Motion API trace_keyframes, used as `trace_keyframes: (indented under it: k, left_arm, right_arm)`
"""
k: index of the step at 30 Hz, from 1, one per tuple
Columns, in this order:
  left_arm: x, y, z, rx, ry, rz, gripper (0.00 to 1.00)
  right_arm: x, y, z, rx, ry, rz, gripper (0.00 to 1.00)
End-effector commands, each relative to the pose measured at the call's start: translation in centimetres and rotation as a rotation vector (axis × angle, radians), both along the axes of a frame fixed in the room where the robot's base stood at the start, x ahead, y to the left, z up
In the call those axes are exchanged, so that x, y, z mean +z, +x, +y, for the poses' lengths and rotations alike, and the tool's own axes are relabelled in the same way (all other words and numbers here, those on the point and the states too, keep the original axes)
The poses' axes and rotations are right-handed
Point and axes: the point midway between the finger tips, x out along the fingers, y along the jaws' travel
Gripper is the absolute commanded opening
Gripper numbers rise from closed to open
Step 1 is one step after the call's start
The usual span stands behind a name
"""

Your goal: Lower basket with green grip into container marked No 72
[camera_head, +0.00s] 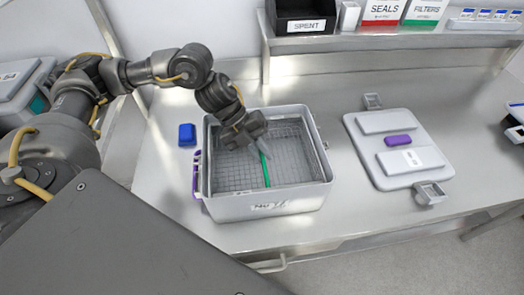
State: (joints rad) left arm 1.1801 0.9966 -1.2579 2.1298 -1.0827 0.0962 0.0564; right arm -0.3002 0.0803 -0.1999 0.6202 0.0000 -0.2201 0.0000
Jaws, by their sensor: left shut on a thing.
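The container (262,204) is a grey open box on the metal bench, with a label on its front wall that seems to read No 72. A wire mesh basket (235,172) with a green grip (266,170) shows inside the container's walls. How deep the basket sits is hard to tell. My left gripper (262,150) reaches in from the left over the container and is shut on the green grip. The gripper hides part of the basket's far side. My right gripper is not in view.
A grey lid (372,128) with a purple handle lies on the bench to the right. A small blue block (187,134) lies left of the container. A black SPENT bin (302,16) and boxes stand on the back shelf. The bench between container and lid is clear.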

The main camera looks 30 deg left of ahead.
Motion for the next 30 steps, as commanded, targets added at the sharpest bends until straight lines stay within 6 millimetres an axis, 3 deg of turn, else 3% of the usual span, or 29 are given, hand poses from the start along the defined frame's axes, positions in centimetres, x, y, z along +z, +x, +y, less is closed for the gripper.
trace_keyframes:
  k: [22, 23, 24, 28, 30]
  left_arm:
    - [-0.83, 0.03, -0.02, 0.0, -0.001, 0.0, 0.0]
    - [-0.83, 0.03, -0.02, 0.0, -0.001, 0.0, 0.12]
    - [-0.83, 0.03, -0.02, 0.0, -0.001, 0.0, 0.17]
    - [-0.83, 0.03, -0.03, -0.001, -0.001, -0.001, 0.34]
    - [-0.83, 0.03, -0.03, -0.001, -0.001, -0.001, 0.36]
  right_arm:
    - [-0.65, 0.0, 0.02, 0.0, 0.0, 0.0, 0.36]
    - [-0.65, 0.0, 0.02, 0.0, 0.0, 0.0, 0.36]
    - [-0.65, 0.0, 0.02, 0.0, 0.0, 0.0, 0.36]
    - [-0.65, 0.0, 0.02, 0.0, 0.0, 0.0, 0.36]
    - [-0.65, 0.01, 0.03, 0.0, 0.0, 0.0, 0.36]
